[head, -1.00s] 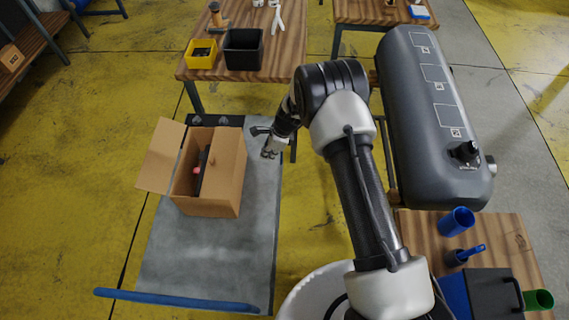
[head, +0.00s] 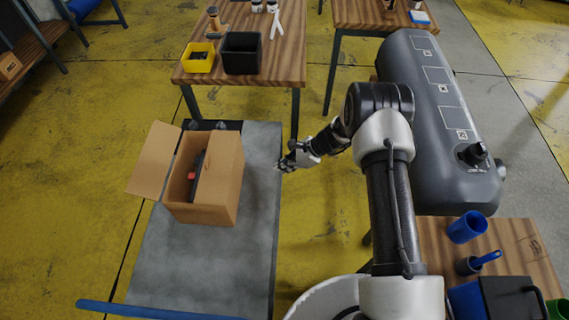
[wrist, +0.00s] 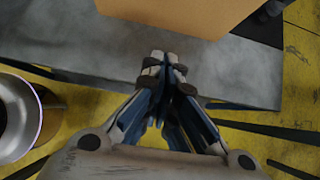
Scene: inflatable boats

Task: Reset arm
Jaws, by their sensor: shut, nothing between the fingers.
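My gripper (head: 281,166) is at the right edge of the grey cart in the head view, to the right of the open cardboard box. In the wrist view my gripper (wrist: 165,60) shows with its fingertips together and nothing between them. My arm reaches from the bottom right up to a bent elbow, then down to the left. The gripper is apart from the box.
An open cardboard box (head: 222,185) with dark and red items stands on the grey cart (head: 190,265), which has a blue handle (head: 150,308). A grey inflatable boat tube (head: 420,110) lies right of my arm. A wooden table (head: 285,72) with a yellow bin (head: 199,62) and a black bin (head: 241,60) stands behind.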

